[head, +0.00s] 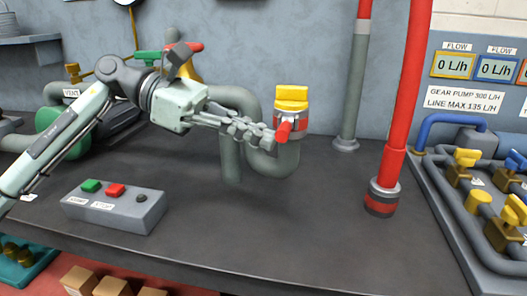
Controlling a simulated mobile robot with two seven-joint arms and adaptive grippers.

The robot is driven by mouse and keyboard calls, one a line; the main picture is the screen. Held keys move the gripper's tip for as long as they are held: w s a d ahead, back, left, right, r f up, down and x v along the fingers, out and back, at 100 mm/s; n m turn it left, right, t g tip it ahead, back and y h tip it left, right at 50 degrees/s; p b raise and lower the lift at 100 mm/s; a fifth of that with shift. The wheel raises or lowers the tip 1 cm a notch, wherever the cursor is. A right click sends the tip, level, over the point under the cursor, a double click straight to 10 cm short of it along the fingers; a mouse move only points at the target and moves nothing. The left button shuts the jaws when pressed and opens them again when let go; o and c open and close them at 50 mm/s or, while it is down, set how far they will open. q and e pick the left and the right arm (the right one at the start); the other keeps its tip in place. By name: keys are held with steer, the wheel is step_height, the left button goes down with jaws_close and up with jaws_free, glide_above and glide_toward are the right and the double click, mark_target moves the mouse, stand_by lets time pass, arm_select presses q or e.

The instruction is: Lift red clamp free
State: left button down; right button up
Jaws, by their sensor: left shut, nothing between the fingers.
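What looks like the red clamp (284,131) sits at the top of the grey U-shaped pipe (272,165), just below a yellow cap (292,95). It shows as a red band with a short red handle sticking out toward the front left. My left gripper (268,138) reaches in from the left and is shut, with nothing between its fingers. Its fingertips overlap the lower left of the red handle in the picture; whether they touch it I cannot tell. The far side of the band is hidden. My right gripper is not in view.
A red pipe (398,95) rises from a red and black collar (380,203) on the right. A grey button box (115,210) stands at the front left. A pipe board with yellow valves (480,200) is far right. The dark bench (290,235) is clear at front centre.

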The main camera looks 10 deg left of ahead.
arm_select(q)
steer(key=shift+r+n+g, duration=0.3)
steer(key=shift+r+n, duration=0.1)
steer(key=shift+r, duration=0.05)
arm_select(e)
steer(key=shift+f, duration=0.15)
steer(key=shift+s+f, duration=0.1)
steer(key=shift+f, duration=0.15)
arm_select(q)
steer(key=shift+w, duration=0.15)
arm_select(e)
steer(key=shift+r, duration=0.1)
arm_select(q)
steer(key=shift+w+f, duration=0.2)
steer(key=shift+w, duration=0.5)
